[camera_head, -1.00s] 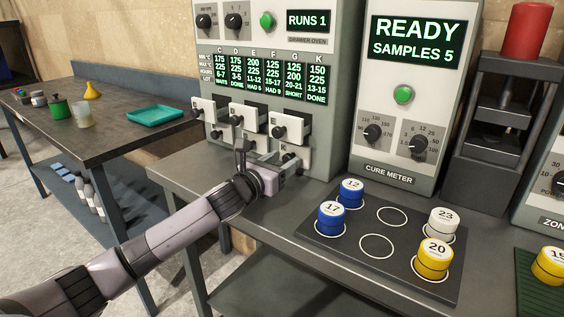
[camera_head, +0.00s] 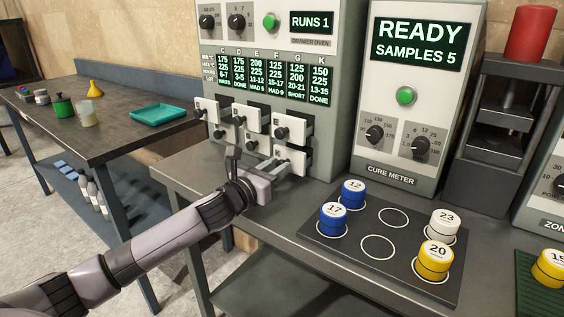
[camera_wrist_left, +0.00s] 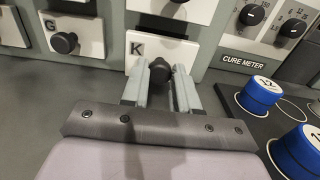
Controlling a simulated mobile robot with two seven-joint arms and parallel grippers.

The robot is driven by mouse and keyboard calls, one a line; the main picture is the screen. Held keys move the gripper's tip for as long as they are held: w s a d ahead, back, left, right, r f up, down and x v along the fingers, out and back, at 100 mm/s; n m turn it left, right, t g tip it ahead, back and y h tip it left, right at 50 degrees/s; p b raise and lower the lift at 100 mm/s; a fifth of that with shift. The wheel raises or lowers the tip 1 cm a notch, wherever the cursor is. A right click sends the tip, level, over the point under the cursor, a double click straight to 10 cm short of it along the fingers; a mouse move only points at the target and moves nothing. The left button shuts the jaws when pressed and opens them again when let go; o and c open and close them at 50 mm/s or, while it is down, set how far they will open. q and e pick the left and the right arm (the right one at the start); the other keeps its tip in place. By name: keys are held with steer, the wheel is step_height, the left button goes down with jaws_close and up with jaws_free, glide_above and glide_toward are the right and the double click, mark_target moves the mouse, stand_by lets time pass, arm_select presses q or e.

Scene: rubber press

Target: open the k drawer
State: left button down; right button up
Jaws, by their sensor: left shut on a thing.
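The K drawer has a white front marked K with a dark round knob. It is the lower right drawer of the drawer oven; its front (camera_head: 296,161) shows in the head view and, closer, in the left wrist view (camera_wrist_left: 143,48). The front stands a little out from the oven face. My left gripper (camera_head: 272,167) reaches it from the front left. In the left wrist view its two grey fingers (camera_wrist_left: 160,84) lie on either side of the knob (camera_wrist_left: 159,69) and are shut on it. My right gripper is not in view.
Other white drawer fronts with knobs, such as the G drawer (camera_wrist_left: 75,38), sit beside and above K. The cure meter (camera_head: 418,95) stands to the right. A dark plate (camera_head: 347,244) with several numbered pots lies on the bench at the right.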

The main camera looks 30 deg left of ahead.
arm_select(q)
steer(key=shift+s, duration=0.3)
steer(key=c, duration=0.9)
jaws_free()
steer(key=shift+o, duration=0.2)
steer(key=shift+s, duration=0.1)
steer(key=shift+s+f, duration=0.1)
steer(key=shift+s, duration=0.1)
steer(key=s, duration=0.5)
steer(key=shift+a+b, duration=0.3)
steer(key=shift+s, duration=0.75)
